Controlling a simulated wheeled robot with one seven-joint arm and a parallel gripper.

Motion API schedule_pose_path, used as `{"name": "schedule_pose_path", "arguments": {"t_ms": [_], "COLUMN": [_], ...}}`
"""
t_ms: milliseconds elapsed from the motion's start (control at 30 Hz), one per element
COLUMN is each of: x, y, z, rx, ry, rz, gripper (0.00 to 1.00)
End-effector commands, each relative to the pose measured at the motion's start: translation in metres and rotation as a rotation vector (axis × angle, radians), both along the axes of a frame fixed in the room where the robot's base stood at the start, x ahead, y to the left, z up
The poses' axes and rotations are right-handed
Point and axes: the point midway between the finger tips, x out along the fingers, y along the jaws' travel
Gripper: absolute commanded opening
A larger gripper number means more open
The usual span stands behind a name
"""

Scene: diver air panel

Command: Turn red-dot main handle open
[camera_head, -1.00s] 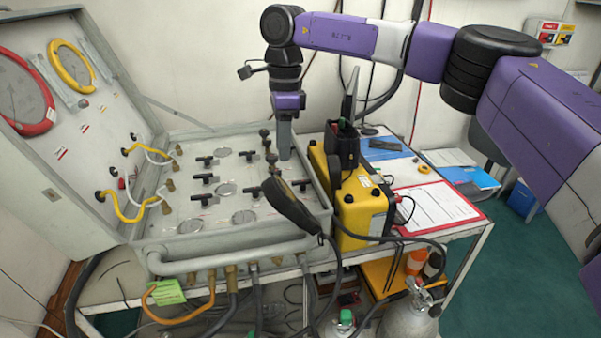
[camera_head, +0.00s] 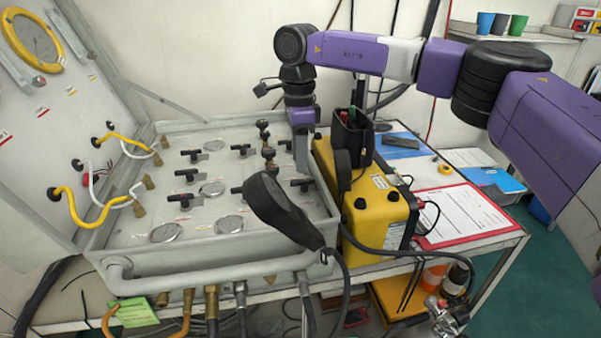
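The air panel (camera_head: 205,220) is an open grey case with several black handles on its face, among them one at the back left (camera_head: 194,155), one at the front left (camera_head: 185,200) and one at the right (camera_head: 301,184). I cannot make out a red dot on any handle. My gripper (camera_head: 302,172) points down over the panel's right edge, near the right handle and the dark round knobs (camera_head: 268,154). Its fingers are seen edge-on, so I cannot tell whether they are open or touching a handle. A black handset partly hides the panel's right front.
A yellow box (camera_head: 375,208) stands close to the right of my gripper. The raised lid (camera_head: 50,130) with yellow hoses closes off the left. A red clipboard (camera_head: 462,215) lies on the table.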

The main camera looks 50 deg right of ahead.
Motion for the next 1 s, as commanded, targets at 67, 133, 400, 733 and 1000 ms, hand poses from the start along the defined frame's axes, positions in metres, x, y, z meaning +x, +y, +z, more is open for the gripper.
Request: {"name": "schedule_pose_path", "arguments": {"t_ms": [67,133,400,733,1000], "x": [-0.001,-0.002,-0.002,-0.002,-0.002], "y": [0.0,0.001,0.001,0.001,0.001], "z": [-0.013,-0.023,-0.047,-0.049,-0.048], "rx": [0.0,0.002,0.001,-0.001,-0.001], "ry": [0.004,0.002,0.001,0.001,0.001], "rz": [0.0,0.0,0.0,0.0,0.0], "gripper": [0.34,0.34,0.34,0.24,0.0]}}
